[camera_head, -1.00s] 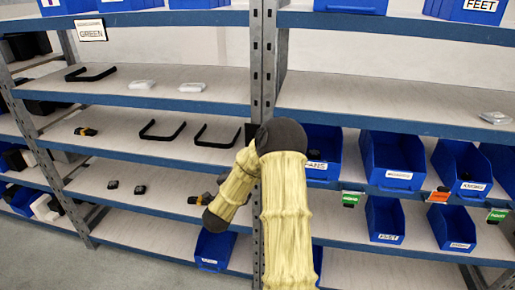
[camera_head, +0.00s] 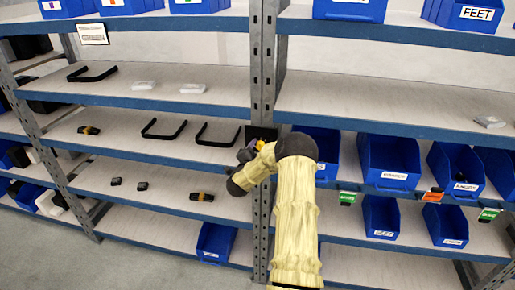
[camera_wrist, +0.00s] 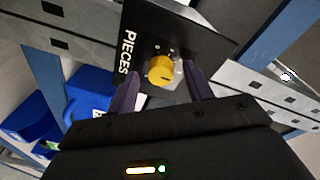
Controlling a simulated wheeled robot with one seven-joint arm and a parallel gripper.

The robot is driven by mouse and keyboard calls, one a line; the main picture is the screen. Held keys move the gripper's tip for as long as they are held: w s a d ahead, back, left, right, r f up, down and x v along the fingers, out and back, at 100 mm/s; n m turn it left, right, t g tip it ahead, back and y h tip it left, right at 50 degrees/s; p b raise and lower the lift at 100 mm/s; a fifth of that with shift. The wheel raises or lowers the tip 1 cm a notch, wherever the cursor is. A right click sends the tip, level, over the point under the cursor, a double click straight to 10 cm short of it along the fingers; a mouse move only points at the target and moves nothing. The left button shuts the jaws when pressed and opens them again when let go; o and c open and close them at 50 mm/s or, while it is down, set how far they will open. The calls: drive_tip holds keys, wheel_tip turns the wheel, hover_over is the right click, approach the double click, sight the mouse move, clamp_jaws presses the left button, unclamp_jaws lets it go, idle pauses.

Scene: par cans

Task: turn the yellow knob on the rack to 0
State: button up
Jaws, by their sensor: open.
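The yellow knob (camera_wrist: 160,70) sits on a black panel (camera_wrist: 185,32) lettered "PIECES" in the wrist view, with small marks around it. In the head view the panel (camera_head: 262,133) is on the rack's middle upright, and a bit of yellow (camera_head: 260,145) shows there beside my arm. My gripper (camera_wrist: 160,84) is open, with one dark finger on each side of the knob in the picture. I cannot tell whether the fingers touch it. My gripper (camera_head: 248,152) is partly hidden by my arm in the head view. The knob's setting is too small to read.
The metal rack's upright (camera_head: 262,60) stands right behind the panel. Blue bins (camera_head: 390,160) line the shelf to the right. Black handles (camera_head: 165,129) lie on the shelf to the left. A blue bin (camera_head: 215,241) stands low, left of the upright.

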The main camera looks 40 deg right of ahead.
drive_tip(key=shift+w+d, duration=0.1)
drive_tip(key=shift+c, duration=0.2)
drive_tip(key=c, duration=0.9)
drive_tip(key=shift+c, duration=0.2)
